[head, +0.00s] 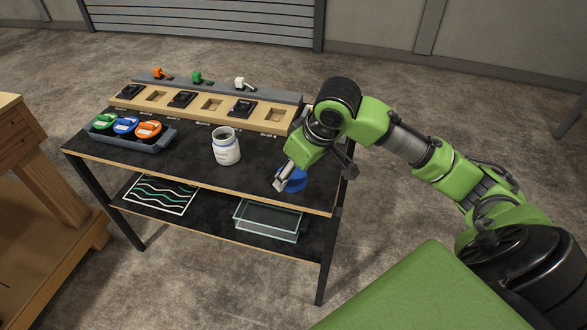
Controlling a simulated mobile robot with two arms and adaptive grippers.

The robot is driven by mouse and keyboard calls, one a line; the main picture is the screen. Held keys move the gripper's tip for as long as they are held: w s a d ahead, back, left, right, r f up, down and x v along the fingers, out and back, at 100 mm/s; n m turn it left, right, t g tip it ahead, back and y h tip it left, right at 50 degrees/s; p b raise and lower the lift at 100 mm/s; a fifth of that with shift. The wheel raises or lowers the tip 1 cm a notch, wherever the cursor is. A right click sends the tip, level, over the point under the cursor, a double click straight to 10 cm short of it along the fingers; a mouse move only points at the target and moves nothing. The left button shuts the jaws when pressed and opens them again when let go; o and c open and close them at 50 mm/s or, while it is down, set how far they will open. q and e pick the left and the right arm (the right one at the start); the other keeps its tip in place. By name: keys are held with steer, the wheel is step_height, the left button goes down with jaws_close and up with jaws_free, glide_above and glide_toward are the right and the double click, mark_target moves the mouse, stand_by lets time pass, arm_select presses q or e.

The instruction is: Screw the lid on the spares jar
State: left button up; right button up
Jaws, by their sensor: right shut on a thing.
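The spares jar (227,148) is white with a label and stands upright and open near the middle of the black tabletop. The blue lid (294,181) is at the right part of the table, to the right of the jar. My right gripper (283,182) is shut on the blue lid, low over the tabletop, and hides part of it. I cannot tell whether the lid still touches the table. My left gripper is not in view.
A grey tray (150,143) with green, blue and orange round pieces stands on the left of the table (185,160). A wooden board (225,107) with sockets and black modules runs along the back. Clear tabletop lies between jar and lid.

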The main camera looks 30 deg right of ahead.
stand_by(0.3)
steer(key=s+a+r+m, duration=0.1)
steer(key=a+r, duration=0.2)
steer(key=a, duration=0.2)
steer(key=s+a+r+m+h, duration=0.1)
steer(key=s+a+r, duration=0.1)
steer(key=a, duration=0.3)
steer(key=shift+s+a+r+m, duration=0.3)
steer(key=shift+a+r, duration=0.05)
steer(key=shift+r, duration=0.05)
